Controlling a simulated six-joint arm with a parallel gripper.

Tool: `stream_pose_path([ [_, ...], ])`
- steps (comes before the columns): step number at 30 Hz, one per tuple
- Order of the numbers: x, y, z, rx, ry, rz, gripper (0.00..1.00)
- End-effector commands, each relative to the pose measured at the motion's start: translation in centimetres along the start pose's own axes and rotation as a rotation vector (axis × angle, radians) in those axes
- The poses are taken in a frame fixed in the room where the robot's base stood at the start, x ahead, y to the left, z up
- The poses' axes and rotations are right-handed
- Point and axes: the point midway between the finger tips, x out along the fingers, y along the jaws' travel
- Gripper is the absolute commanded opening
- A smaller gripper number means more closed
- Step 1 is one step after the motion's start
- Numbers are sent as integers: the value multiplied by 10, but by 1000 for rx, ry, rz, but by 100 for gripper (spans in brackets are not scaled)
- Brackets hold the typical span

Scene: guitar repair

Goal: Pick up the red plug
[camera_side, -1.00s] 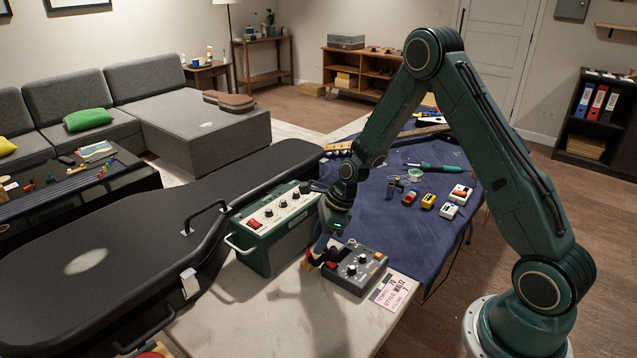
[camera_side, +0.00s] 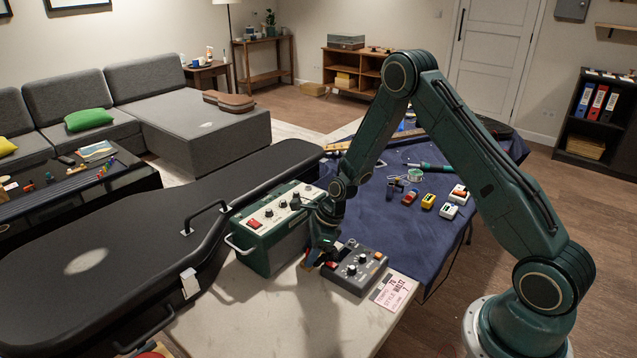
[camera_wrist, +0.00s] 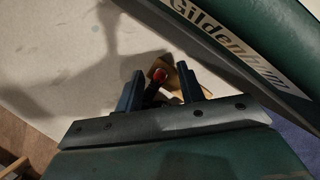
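The red plug (camera_wrist: 158,75) shows small in the wrist view, with a dark shaft running back towards my gripper. It lies against a tan piece (camera_wrist: 178,78) that is partly hidden by the fingers. My gripper (camera_wrist: 160,84) has its two fingers apart, one on each side of the plug, with a visible gap to each. In the side view my gripper (camera_side: 318,262) is low over the pale worktop, between the green amplifier (camera_side: 272,240) and the grey pedal box (camera_side: 355,269). I cannot make out the plug there.
The amplifier stands close behind my gripper and the pedal box close at its right. A pink card (camera_side: 392,292) lies at the worktop's right. A blue cloth (camera_side: 400,232) holds several small pedals. A black guitar case (camera_side: 130,235) borders the left. The front worktop is clear.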

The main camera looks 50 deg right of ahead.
Motion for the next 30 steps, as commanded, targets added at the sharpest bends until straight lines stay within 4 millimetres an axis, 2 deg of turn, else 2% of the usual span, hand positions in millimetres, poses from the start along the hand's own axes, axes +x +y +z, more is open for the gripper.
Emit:
stream_pose_path([
  [10,0,0,0,0,0,0,36],
  [15,0,0,0,0,0,0,3],
  [16,0,0,0,0,0,0,0],
  [30,-4,0,2,0,-1,-1,0],
])
